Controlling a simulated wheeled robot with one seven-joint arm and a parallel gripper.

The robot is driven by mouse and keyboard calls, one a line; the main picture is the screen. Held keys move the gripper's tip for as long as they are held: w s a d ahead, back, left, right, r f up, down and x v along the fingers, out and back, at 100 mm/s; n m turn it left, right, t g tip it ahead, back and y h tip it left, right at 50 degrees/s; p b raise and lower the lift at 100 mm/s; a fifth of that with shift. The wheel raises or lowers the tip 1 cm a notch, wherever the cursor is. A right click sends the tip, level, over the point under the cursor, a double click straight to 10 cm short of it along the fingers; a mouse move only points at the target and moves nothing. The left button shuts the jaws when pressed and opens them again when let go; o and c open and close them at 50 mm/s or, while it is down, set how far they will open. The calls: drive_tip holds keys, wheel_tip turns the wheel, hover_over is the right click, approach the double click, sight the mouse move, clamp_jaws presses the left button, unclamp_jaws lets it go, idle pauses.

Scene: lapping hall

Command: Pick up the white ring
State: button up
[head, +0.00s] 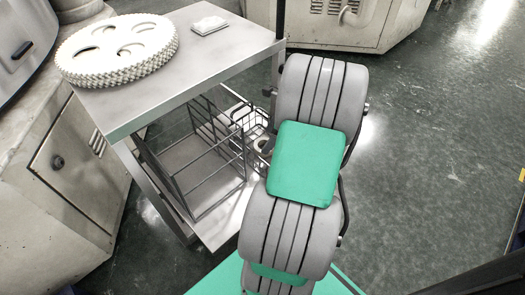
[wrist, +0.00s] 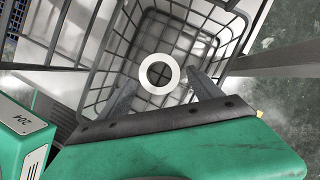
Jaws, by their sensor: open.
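The white ring (wrist: 143,75) shows in the wrist view as a flat round band with an open hole. It lies in a grey wire basket (wrist: 97,62), near the basket's middle in the picture. My gripper (wrist: 163,77) is open, with one finger to the left of the ring and one to the right. The ring appears between or just beyond the fingertips, and I cannot tell the remaining depth. No contact is visible. In the head view my arm hides my gripper and most of the basket's inside.
A metal cart (head: 215,62) carries toothed white discs (head: 75,62) and a small white block (head: 209,25) on top. A dark wire rack (head: 190,200) stands on its lower shelf beside the basket. Machine cabinets (head: 75,170) stand at left. The floor at right is clear.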

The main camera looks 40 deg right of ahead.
sight(265, 142)
drive_tip(key=b+x, duration=0.1)
drive_tip(key=x, duration=0.2)
drive_tip(key=shift+f, duration=0.15)
drive_tip(key=shift+c, duration=0.4)
drive_tip(key=shift+a, duration=0.1)
drive_tip(key=c, duration=1.3)
